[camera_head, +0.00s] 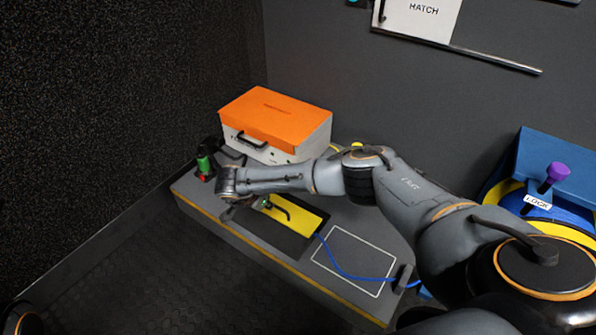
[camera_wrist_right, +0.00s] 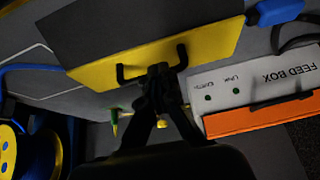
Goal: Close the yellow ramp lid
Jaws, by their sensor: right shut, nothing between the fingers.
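The yellow ramp lid (camera_head: 300,216) lies on the bench top beside a dark recess, with a black bar handle on it. I cannot tell its exact tilt. In the right wrist view the yellow lid (camera_wrist_right: 210,52) runs across the upper middle, with its black handle (camera_wrist_right: 125,76) facing the camera. My right gripper (camera_head: 228,212) is at the left end of the lid in the head view. In the right wrist view my right gripper (camera_wrist_right: 160,70) is shut and empty, its tips at the handle's middle; contact is unclear. My left gripper is not seen.
A feed box (camera_head: 290,148) with an orange top stands behind the lid. A blue cable (camera_head: 350,276) crosses a white-outlined area (camera_head: 355,252) to the right. A blue reel (camera_head: 512,196) stands at the far right. A green-and-red item (camera_head: 205,165) is at the bench's left end.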

